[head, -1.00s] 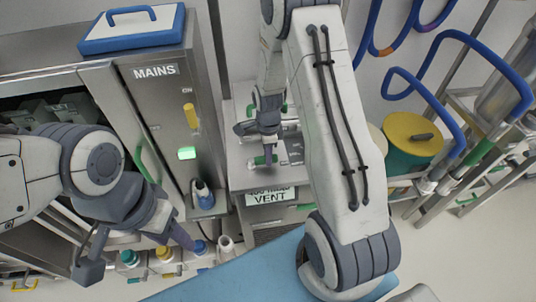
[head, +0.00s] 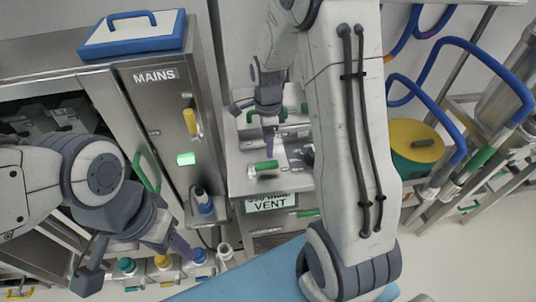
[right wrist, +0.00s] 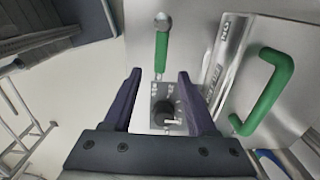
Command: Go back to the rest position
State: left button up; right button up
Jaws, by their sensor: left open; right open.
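My left gripper (head: 135,260) is open and empty in the head view, in front of the lower left cabinet and near several capped bottles. My right gripper (head: 256,124) is open above the steel unit labelled VENT (head: 270,203). In the right wrist view, my right gripper (right wrist: 160,74) has its two fingers apart with nothing between them. A lever with a green grip (right wrist: 161,50) and a black knob (right wrist: 163,112) show beyond the fingers. The green-gripped lever also shows in the head view (head: 263,166), just below the right fingers.
The MAINS cabinet (head: 155,105) has a yellow lever (head: 190,121), a lit green light (head: 186,159) and a blue-trimmed lid on top. A yellow-lidded bin (head: 415,140) and a rack with blue tubes stand at right. A blue surface (head: 240,280) lies in front.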

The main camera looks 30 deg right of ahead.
jog(key=shift+r, duration=1)
